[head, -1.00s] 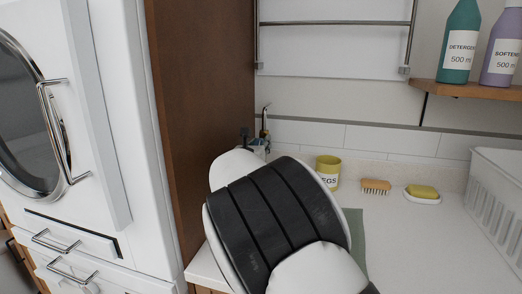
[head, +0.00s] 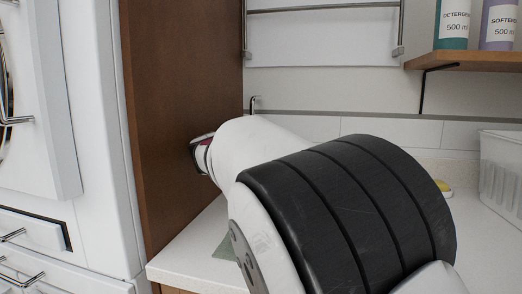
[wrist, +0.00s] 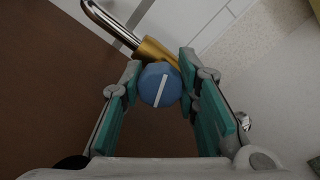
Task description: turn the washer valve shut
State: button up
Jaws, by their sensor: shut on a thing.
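The washer valve has a round blue knob (wrist: 152,92) with a white line across it, tilted a little off upright in the wrist view. It sits on a brass body (wrist: 152,52) with a bent metal pipe (wrist: 108,24) running to the upper left. My gripper (wrist: 160,82) has its teal-padded fingers on both sides of the knob and is shut on it. In the head view my arm hides the knob and the gripper's fingers; only the top of a metal pipe (head: 253,102) shows above the arm.
A brown wooden panel (head: 185,90) stands close on the left, beside white cabinets (head: 95,150). The pale counter (head: 185,250) runs below, with a white basket (head: 500,170) at right. A wooden shelf (head: 470,60) holds a teal detergent bottle (head: 452,27) and a purple bottle (head: 497,27).

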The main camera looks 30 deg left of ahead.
jog(key=m+b, duration=0.4)
jog(key=b, duration=0.1)
jog(key=shift+f+m, duration=0.2)
jog(key=shift+m, duration=0.2)
dwell(0.4)
jog(key=o, duration=1.2)
jog(key=shift+r, duration=0.1)
